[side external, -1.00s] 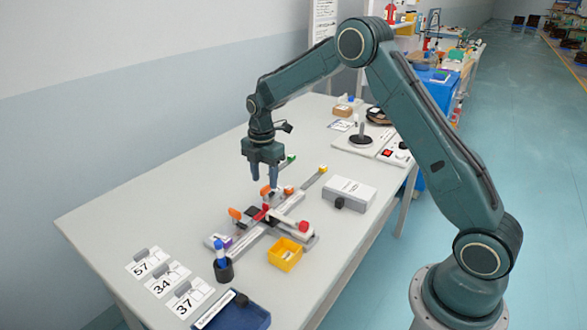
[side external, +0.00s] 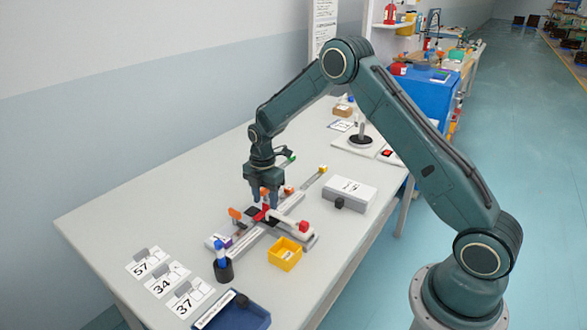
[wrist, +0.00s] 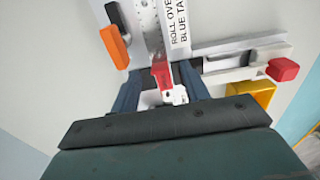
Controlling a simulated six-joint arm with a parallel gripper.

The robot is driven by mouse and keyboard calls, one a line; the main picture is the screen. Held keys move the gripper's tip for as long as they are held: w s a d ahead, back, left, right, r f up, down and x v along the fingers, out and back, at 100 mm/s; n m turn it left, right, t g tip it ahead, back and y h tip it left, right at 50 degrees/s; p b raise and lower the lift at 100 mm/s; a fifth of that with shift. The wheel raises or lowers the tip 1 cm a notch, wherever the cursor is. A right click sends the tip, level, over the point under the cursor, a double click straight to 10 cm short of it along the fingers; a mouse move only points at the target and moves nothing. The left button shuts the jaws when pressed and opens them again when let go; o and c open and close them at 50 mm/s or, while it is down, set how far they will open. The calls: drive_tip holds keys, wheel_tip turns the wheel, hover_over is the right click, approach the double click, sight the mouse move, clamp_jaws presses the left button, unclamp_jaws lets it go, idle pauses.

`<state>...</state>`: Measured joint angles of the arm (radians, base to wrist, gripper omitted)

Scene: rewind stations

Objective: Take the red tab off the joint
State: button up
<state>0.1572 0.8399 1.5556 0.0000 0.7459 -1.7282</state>
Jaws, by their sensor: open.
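The red tab (side external: 262,214) lies at the joint in the middle of the grey fixture (side external: 238,249), partly hidden by my fingers in the side view. In the wrist view the red tab (wrist: 161,72) sits on the pale rail, with a white piece at its near end. My gripper (side external: 263,204) is low over the joint, pointing down, with its jaws open. In the wrist view the fingers of my gripper (wrist: 160,90) stand on either side of the tab, with a gap visible on both sides. I cannot tell how high the tips are above the rail.
An orange handle (wrist: 115,47) stands left of the fingers. A red-ended white arm (wrist: 282,69) lies to the right. A yellow bin (side external: 285,254), a marker cup (side external: 223,270) and a white box (side external: 349,194) stand around the fixture. The table's left rear is clear.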

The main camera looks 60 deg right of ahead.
drive_tip(key=shift+f, duration=0.5)
drive_tip(key=shift+c, duration=0.4)
clamp_jaws()
